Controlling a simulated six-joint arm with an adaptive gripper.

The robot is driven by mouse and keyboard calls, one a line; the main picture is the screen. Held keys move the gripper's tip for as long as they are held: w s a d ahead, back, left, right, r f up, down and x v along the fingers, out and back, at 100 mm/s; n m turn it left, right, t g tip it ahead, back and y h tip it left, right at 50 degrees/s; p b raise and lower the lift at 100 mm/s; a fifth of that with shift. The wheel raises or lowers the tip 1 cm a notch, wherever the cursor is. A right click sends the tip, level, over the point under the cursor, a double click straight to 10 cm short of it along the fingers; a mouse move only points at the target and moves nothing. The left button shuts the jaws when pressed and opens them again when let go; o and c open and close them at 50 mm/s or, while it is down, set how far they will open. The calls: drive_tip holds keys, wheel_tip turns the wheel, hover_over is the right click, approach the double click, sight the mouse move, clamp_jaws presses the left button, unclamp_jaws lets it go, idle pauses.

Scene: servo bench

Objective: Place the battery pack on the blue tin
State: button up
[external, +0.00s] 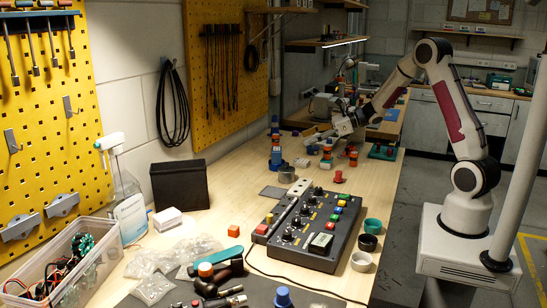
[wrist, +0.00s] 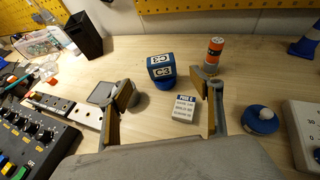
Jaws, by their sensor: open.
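My gripper (wrist: 165,92) is open and empty over the bench, its two fingers wide apart in the wrist view. A small pale block with a dark printed label, which looks like the battery pack (wrist: 185,108), lies flat on the wood, seen between the fingers near the right one. A blue cube marked C3 (wrist: 160,67) stands beyond the fingertips on a round blue base, perhaps the blue tin (wrist: 165,84). Another low round blue thing with a pale knob (wrist: 262,121) stands right of the right finger. In the external view my gripper (external: 345,126) is at the bench's far part; the pack cannot be made out there.
A grey round tin (wrist: 138,99) stands by the left finger. An orange and grey cylinder (wrist: 214,52) stands behind the right finger. The control panel (wrist: 38,138) is at left, a pale device (wrist: 303,135) at right. A black bin (wrist: 84,36) stands by the wall.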

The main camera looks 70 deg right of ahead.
wheel_tip(320, 180, up, 9)
drive_tip(key=m+h, duration=0.5)
drive_tip(key=m, duration=0.5)
drive_tip(key=s+a+r+m+h, duration=0.1)
drive_tip(key=s+r+m+h, duration=0.3)
drive_tip(key=s+m, duration=0.6)
drive_tip(key=s+a+f+m+g+y, duration=0.1)
drive_tip(key=s+a+m+g, duration=0.1)
drive_tip(key=s+a+m, duration=0.3)
drive_tip(key=s+a+f+m+g+y, duration=0.1)
drive_tip(key=s+a+f+m+g, duration=0.1)
drive_tip(key=s+a+m, duration=0.3)
drive_tip(key=s+a+f+m+g+y, duration=0.1)
drive_tip(key=s+a+m, duration=0.4)
drive_tip(key=s+m, duration=0.5)
drive_tip(key=s+f+g, duration=0.1)
drive_tip(key=s, duration=0.5)
drive_tip(key=shift+s+a+f+m+g+y, duration=0.25)
drive_tip(key=shift+s+a+m+g+y, duration=0.05)
drive_tip(key=shift+a+g+y, duration=0.1)
